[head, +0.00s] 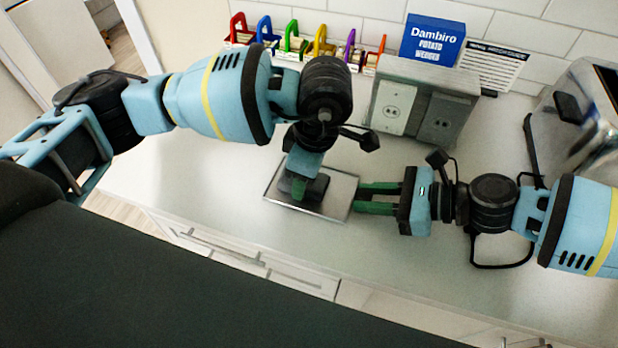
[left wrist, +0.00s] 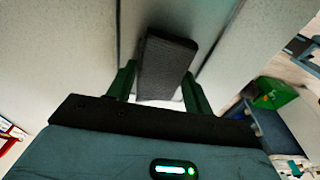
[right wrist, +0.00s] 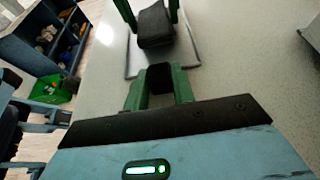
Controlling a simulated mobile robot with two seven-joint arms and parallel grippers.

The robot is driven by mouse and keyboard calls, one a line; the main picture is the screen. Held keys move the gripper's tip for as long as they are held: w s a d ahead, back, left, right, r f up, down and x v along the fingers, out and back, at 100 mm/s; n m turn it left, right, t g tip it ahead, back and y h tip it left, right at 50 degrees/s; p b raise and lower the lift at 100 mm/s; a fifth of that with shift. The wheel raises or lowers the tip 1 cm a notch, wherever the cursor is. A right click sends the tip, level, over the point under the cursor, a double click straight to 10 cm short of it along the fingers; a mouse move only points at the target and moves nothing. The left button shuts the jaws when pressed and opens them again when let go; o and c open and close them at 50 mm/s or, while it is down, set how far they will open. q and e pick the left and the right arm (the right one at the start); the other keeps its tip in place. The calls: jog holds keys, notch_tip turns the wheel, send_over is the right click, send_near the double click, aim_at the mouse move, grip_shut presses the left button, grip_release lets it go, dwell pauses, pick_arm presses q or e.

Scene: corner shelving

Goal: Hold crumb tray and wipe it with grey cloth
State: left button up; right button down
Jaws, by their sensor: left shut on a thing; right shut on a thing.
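The crumb tray (head: 342,193) is a thin, flat metal sheet on the light counter, near its front edge. The grey cloth (head: 318,187) is a dark, folded block lying on the tray. My left gripper (head: 299,188) reaches down from above and is shut on the cloth; the left wrist view shows the cloth (left wrist: 166,65) between its green fingers. My right gripper (head: 357,199) comes in level from the right and is shut on the tray's right edge. The right wrist view shows the tray (right wrist: 186,48) ahead of its fingers, with the cloth (right wrist: 154,27) on it.
Behind the tray stands a grey outlet box (head: 420,98), with a blue Dambiro potato box (head: 432,40) behind it. A shiny toaster (head: 580,115) is at right. The counter (head: 205,170) left of the tray is clear.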

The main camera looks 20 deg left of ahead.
aim_at(327, 176)
pick_arm(q)
jog(key=shift+w+a, duration=0.55)
jog(key=shift+w, duration=0.25)
jog(key=shift+d, duration=2.45)
jog(key=shift+s+d+f, duration=0.1)
jog(key=shift+d, duration=0.1)
jog(key=shift+a, duration=2.7)
jog(key=shift+d+f, duration=0.1)
jog(key=shift+d, duration=2.7)
pick_arm(e)
jog(key=shift+s+a, duration=0.1)
